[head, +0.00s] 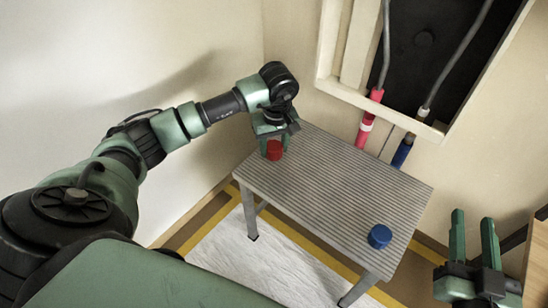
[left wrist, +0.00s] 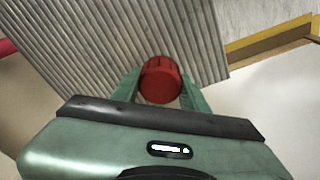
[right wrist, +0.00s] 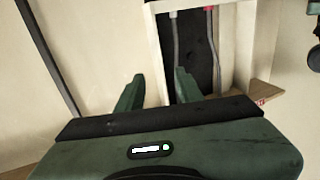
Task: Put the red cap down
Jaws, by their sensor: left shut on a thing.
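The red cap (head: 274,150) is a small ribbed cylinder at the far left end of the grey ridged table (head: 330,180). My left gripper (head: 272,140) points down and is shut on it. In the left wrist view the red cap (left wrist: 161,80) sits between the two green fingers, over the ridged tabletop. I cannot tell whether its underside touches the table. My right gripper (head: 474,240) is open and empty, off to the right of the table. The right wrist view shows nothing between its fingers (right wrist: 157,90).
A blue cap (head: 379,236) stands near the table's front right corner. A framed wall recess (head: 425,60) behind holds hoses with a red end (head: 364,130) and a blue end (head: 402,152). The middle of the tabletop is clear. Wall stands close behind and left.

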